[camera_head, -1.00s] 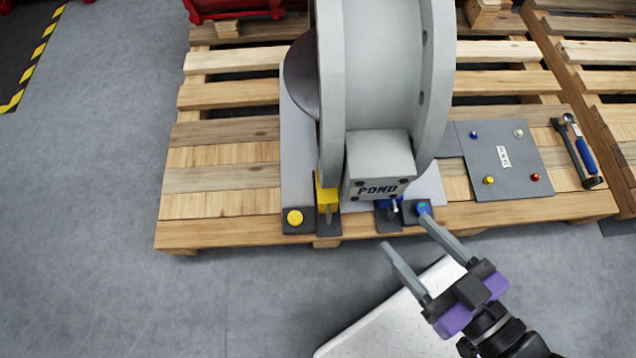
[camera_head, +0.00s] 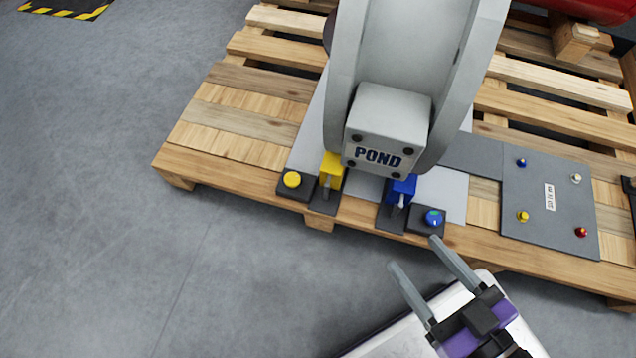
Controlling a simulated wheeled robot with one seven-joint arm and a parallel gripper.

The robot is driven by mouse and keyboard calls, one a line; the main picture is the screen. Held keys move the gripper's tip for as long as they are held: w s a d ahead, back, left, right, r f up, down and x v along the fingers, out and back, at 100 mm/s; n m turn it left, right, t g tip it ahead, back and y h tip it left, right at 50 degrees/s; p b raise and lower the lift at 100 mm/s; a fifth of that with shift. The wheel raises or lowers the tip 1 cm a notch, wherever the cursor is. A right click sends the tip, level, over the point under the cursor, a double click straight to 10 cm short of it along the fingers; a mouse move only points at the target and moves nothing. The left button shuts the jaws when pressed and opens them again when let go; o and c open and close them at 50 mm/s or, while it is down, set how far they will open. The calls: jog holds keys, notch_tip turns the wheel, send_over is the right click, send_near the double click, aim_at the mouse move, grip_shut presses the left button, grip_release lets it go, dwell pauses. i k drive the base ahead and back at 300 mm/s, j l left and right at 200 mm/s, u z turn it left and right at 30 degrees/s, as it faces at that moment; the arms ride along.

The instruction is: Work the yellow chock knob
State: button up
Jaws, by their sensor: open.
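The yellow chock knob (camera_head: 292,180) is a round yellow cap on a dark square base at the pallet's front edge, left of the grey wheel-shaped valve body (camera_head: 395,40). A yellow chock block (camera_head: 331,170) with a metal lever stands just right of it. My gripper (camera_head: 415,252) is open and empty, its two grey fingers pointing up and left. It is in front of the pallet, right of and apart from the yellow knob, nearest in the picture to the blue knob (camera_head: 433,217).
A blue chock block (camera_head: 402,188) stands left of the blue knob. A grey panel (camera_head: 550,205) with several small coloured knobs lies on the wooden pallet (camera_head: 240,150) at right. The white base (camera_head: 400,340) is beneath my gripper.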

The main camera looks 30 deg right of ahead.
aim_at(292, 179)
jog(key=i+j+u, duration=0.5)
jog(key=i+j, duration=0.25)
